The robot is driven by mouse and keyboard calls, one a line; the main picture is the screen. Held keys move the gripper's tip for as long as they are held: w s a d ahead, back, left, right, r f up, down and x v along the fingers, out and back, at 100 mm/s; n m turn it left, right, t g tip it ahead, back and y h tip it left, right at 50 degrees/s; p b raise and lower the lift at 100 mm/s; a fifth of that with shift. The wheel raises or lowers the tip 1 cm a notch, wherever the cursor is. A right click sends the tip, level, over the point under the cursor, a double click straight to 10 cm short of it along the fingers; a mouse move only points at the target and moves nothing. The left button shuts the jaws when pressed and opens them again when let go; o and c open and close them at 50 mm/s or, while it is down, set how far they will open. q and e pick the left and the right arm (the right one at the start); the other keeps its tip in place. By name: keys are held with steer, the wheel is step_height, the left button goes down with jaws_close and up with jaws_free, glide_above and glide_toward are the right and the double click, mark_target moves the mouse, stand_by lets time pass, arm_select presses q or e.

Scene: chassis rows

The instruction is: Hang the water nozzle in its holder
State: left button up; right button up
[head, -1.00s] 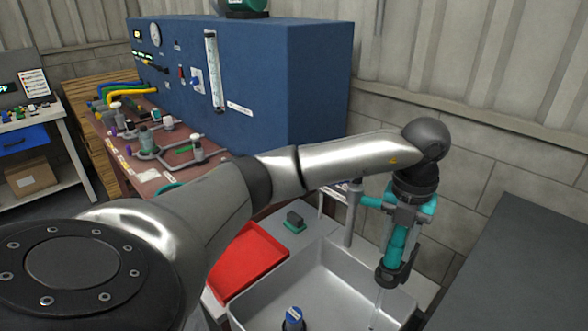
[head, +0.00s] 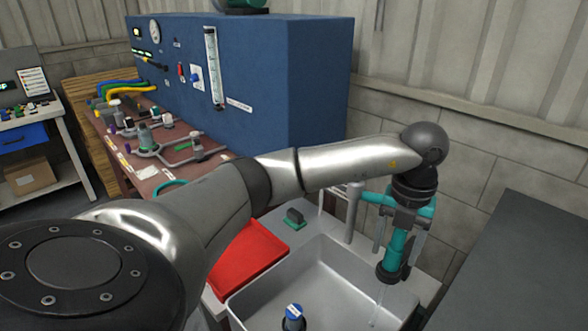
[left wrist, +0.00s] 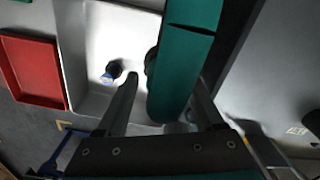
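The teal water nozzle (head: 397,248) hangs roughly upright over the sink's far right corner, its dark lower end pointing down, with a thin clear streak below it. My left gripper (head: 400,238) is around its upper part, fingers spread on either side. In the left wrist view the nozzle (left wrist: 183,70) fills the space between the fingers, with a visible gap beside the left finger. A teal piece (head: 371,198) joins the nozzle area to a grey post (head: 353,212); my gripper hides the junction, so I cannot tell how the holder bears it. My right gripper is out of view.
The grey sink (head: 335,262) holds a dark, blue-capped item (head: 293,316). A red tray (head: 247,259) and a small green-based block (head: 294,219) are left of it. A dark tabletop (head: 510,270) lies right. A blue cabinet (head: 250,75) stands behind.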

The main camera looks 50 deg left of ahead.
arm_select(q)
step_height(320, 180, up, 15)
steer(key=p, duration=0.2)
steer(key=shift+r+p, duration=0.15)
steer(key=shift+p, duration=0.25)
stand_by(0.3)
